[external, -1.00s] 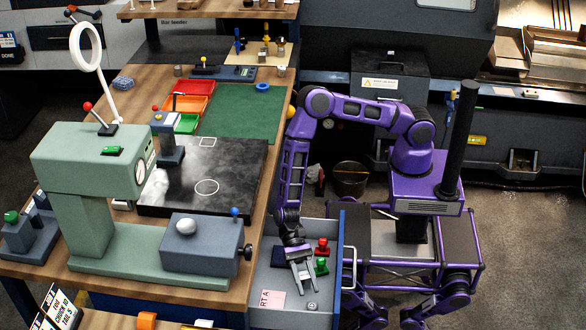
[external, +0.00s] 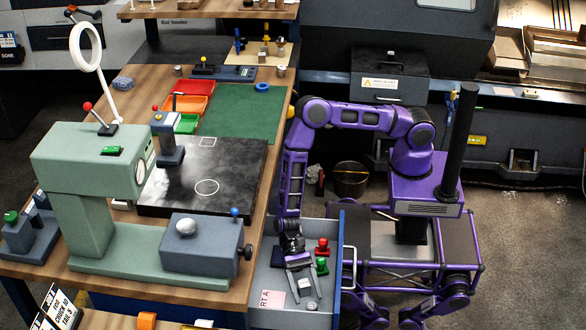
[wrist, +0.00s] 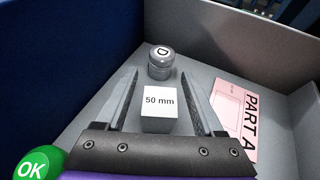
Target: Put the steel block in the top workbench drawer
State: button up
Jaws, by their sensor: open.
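The steel block (wrist: 160,111), a light cube marked "50 mm", appears on the drawer floor in the wrist view. It is between the two fingers of my gripper (wrist: 160,90), which are open with a gap on each side. In the external view my gripper (external: 302,290) reaches down into the open drawer (external: 342,270) of the workbench; I cannot make out the block clearly there.
The drawer also holds a small grey cylinder marked "D" (wrist: 160,62) just beyond the block, a pink "PART A" card (wrist: 237,115), and red (external: 322,246) and green (external: 321,266) knobbed pieces. The drawer walls stand close around my gripper. A green press (external: 95,160) stands on the bench (external: 262,180).

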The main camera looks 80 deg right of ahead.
aim_at(304, 282)
jog(key=shift+r, duration=0.25)
jog(key=shift+v, duration=1.25)
notch_tip(304, 282, up, 7)
jog(key=shift+d+f+p, duration=0.15)
jog(key=shift+f+p, duration=0.05)
jog(key=shift+p, duration=0.5)
jog(key=shift+r, duration=0.25)
